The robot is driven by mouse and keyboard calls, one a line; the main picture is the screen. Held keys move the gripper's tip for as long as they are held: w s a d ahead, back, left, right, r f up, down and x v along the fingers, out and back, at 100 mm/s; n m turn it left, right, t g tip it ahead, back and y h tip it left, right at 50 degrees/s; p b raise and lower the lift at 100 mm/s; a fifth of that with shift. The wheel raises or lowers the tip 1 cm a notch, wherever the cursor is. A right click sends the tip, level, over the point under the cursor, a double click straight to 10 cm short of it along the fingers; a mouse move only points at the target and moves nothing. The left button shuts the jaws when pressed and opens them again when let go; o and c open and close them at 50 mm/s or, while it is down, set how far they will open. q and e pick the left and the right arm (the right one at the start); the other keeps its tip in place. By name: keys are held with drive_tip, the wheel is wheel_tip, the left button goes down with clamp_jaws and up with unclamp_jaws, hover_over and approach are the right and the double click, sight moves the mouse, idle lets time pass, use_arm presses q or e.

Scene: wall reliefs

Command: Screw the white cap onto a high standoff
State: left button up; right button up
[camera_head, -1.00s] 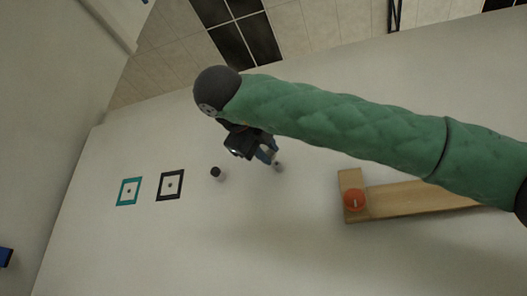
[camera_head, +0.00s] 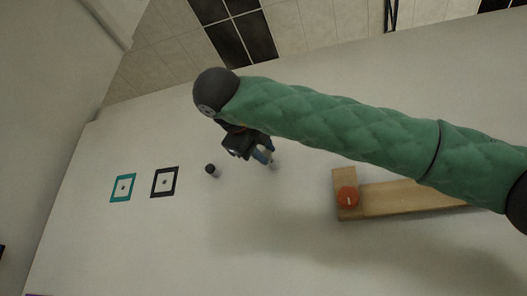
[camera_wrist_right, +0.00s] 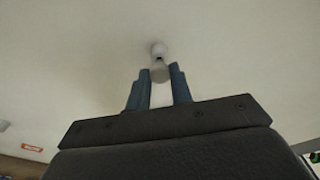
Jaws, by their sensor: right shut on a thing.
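My right gripper (camera_head: 268,157) has blue fingers and is close to the pale wall, pointing at it. It also shows in the right wrist view (camera_wrist_right: 159,78). Its fingers are shut on the small white cap (camera_wrist_right: 160,73). Just beyond the cap is a pale round standoff (camera_wrist_right: 158,49) on the wall. The two line up closely, with a small dark spot between them; I cannot tell whether they touch. In the head view, a second standoff (camera_head: 211,170) with a dark end and white body stands to the left of the gripper. My left gripper is not in view.
A black square frame (camera_head: 164,182) and a teal one (camera_head: 123,187) are at the left. The wall below the standoffs is clear.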

idle(0.5)
idle(0.3)
drive_tip(key=shift+b, duration=0.6)
idle(0.4)
drive_tip(key=shift+x, duration=0.8)
idle(0.4)
drive_tip(key=o, duration=1)
drive_tip(key=shift+w, duration=0.1)
